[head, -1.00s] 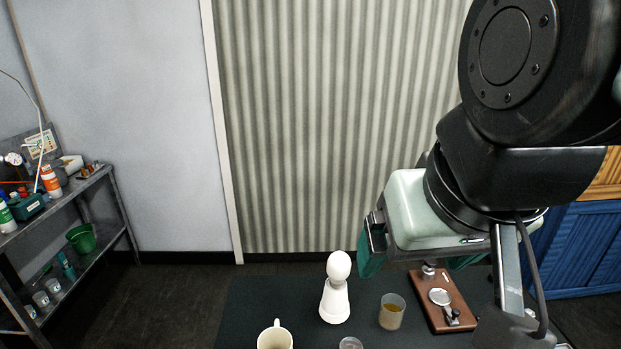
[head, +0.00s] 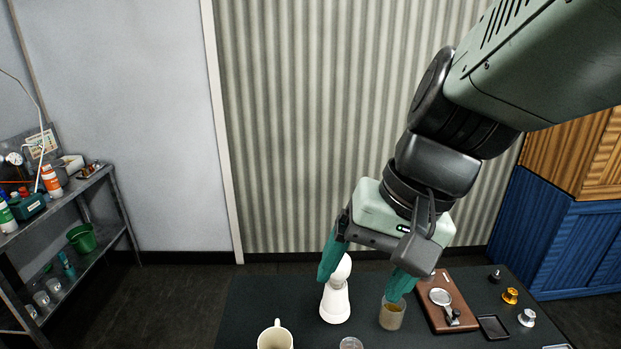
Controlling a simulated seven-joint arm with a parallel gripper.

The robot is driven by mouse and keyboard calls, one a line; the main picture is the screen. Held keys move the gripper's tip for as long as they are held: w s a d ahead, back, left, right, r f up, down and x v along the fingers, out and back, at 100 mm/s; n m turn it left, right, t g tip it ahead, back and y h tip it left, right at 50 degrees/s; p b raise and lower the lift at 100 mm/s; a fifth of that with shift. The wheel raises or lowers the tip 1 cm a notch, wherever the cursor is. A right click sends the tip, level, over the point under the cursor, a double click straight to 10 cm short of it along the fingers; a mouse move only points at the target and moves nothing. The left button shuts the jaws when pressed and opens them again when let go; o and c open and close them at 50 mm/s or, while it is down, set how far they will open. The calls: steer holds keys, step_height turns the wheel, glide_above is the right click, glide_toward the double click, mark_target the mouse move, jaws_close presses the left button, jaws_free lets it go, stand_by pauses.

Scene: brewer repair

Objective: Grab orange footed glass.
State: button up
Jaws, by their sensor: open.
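My gripper (head: 359,289) is open over the table, its two teal fingers pointing down and spread apart. No thing is clearly orange and plainly a footed glass. A clear tumbler (head: 391,317) with amber-brown contents stands upright at the right finger, whose tip overlaps its rim in the picture; contact cannot be told. A small orange-gold, footed-looking piece (head: 510,295) stands farther right on the table, apart from my gripper. It is too small to tell whether it is glass.
A cream mug (head: 275,338) and a glass rim (head: 351,344) are at the front. A brown board (head: 455,315) with metal parts, a silver piece (head: 527,317) and a black piece (head: 495,275) lie right.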

mark_target(351, 348)
steer(key=w+d+f+m+t+y, duration=0.1)
steer(key=d+f+m+t+y, duration=0.1)
steer(key=f+m, duration=0.7)
steer(key=w+d+f+m+t+y, duration=0.2)
steer(key=f+m+t, duration=0.4)
steer(key=f, duration=0.9)
steer(key=w+d+f+m+t+y, duration=0.1)
steer(key=d+f+m+t+y, duration=0.2)
steer(key=f+m, duration=0.8)
steer(key=shift+w+d+f+m+t+y, duration=0.15)
steer(key=shift+d+f+t, duration=0.1)
steer(key=shift+d+t, duration=0.35)
steer(key=shift+w+d+f+m+t+y, duration=0.15)
steer(key=shift+d+f+t, duration=0.2)
steer(key=shift+d, duration=0.3)
steer(key=x, duration=1)
steer(key=shift+w+a+r, duration=0.1)
steer(key=shift+w, duration=0.15)
steer(key=c, duration=1.1)
